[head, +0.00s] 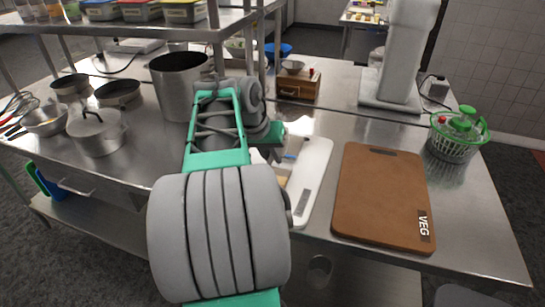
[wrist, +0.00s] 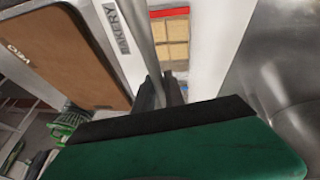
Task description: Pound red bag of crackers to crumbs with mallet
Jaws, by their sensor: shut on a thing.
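My gripper (wrist: 162,92) is shut on a grey metal rod (wrist: 142,45), which looks like the mallet's handle. The rod runs up out of the top of the wrist view, and no mallet head shows. The red bag of crackers (wrist: 172,38) lies on the white board, just past my fingers, with a red edge and tan square crackers visible. In the head view my arm covers most of the bag and the mallet; only a tan bit of the bag (head: 284,181) shows beside the arm.
The white board (head: 312,165), marked BAKERY, lies on the steel counter. A brown VEG board (head: 382,200) is to its right, then a green salad spinner (head: 460,135). A large pot (head: 175,80) and a lidded pot (head: 96,131) stand left. A wooden box (head: 297,86) is behind.

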